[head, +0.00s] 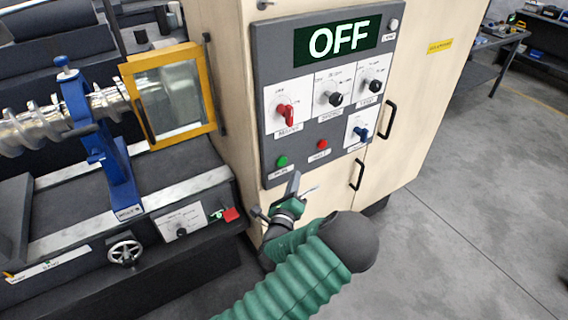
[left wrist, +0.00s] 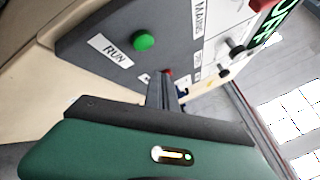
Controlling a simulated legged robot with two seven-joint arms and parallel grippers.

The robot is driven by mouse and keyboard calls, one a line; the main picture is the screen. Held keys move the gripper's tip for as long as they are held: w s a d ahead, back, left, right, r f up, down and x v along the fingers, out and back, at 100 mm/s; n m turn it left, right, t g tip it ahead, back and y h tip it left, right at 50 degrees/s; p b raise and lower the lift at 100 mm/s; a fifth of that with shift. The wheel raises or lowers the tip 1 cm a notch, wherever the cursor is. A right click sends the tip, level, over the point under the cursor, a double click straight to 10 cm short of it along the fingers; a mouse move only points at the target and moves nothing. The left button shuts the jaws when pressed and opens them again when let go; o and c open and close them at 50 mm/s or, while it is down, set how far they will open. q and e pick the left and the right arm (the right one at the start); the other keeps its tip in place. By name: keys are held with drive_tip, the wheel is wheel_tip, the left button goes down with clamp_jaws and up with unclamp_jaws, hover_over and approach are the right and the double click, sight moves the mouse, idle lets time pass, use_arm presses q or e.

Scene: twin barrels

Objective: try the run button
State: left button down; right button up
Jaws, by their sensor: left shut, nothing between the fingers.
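The green run button (head: 282,161) sits at the lower left of the grey control panel (head: 325,100) on the cabinet. It also shows in the left wrist view as a green button (left wrist: 143,41) beside a RUN label (left wrist: 110,50). The panel display (head: 338,40) reads OFF. My left gripper (head: 294,184) is shut and empty, just below the panel's lower edge, apart from the green button. In the left wrist view its fingers (left wrist: 163,88) point at the panel, below and right of the green button. My right gripper is not in view.
The panel also carries a red button (head: 322,144), a red-handled switch (head: 286,115), black knobs (head: 335,99) and a blue knob (head: 361,133). A lathe-like machine with a yellow-framed guard (head: 170,95) stands at left. Open floor (head: 470,200) lies at right.

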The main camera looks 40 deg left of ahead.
sight(282, 161)
use_arm(q)
drive_tip(key=a, duration=0.1)
drive_tip(key=w+a, duration=0.1)
drive_tip(key=a, duration=0.1)
drive_tip(key=shift+w+a, duration=0.2)
drive_tip(key=shift+w, duration=0.05)
drive_tip(key=shift+d+r, duration=0.1)
drive_tip(key=shift+a, duration=0.25)
drive_tip(key=shift+d, duration=0.15)
idle(0.4)
drive_tip(key=shift+a, duration=0.2)
idle(0.8)
drive_tip(key=shift+w+a, duration=0.1)
drive_tip(key=shift+a, duration=0.2)
